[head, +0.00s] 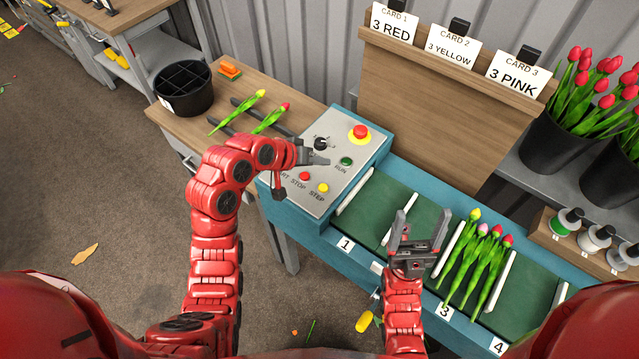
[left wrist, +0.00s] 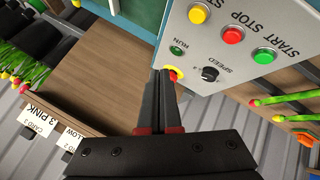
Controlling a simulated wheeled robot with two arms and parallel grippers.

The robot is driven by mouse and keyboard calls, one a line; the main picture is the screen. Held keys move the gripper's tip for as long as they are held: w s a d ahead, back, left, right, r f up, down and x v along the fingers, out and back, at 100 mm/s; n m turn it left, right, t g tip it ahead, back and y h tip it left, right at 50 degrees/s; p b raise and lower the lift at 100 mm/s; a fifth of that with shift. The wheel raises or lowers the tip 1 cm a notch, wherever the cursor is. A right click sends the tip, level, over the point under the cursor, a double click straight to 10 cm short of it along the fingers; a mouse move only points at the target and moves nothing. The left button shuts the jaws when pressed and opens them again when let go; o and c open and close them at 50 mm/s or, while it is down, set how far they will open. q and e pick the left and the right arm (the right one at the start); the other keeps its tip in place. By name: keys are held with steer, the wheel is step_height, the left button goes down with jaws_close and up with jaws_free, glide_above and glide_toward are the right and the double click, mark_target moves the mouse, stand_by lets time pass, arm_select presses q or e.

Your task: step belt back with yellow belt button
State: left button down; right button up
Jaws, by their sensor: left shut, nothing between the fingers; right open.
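The yellow STEP button (head: 323,187) sits at the near edge of the grey control panel (head: 335,205); it also shows at the top of the left wrist view (left wrist: 198,14). My left gripper (head: 322,159) is shut and empty over the panel, between the black speed knob (head: 320,143) and the green RUN light (head: 346,161), apart from the yellow button. In the left wrist view its fingertips partly cover the red-and-yellow emergency stop (left wrist: 175,73). The dark green belt (head: 377,205) has white dividers. My right gripper (head: 405,225) is open above it.
The red STOP button (head: 305,176) is beside the yellow one. Several tulips (head: 475,255) lie on the belt by label 3. A wooden card board (head: 430,110) stands behind the belt. Tulips (head: 270,118) and a black divided bucket (head: 183,88) are on the left bench.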

mark_target(320, 190)
arm_select(q)
steer(key=shift+f, duration=0.15)
steer(key=shift+f+b, duration=2.5)
steer(key=shift+f, duration=1.8)
steer(key=shift+f+b, duration=0.3)
steer(key=shift+f, duration=0.1)
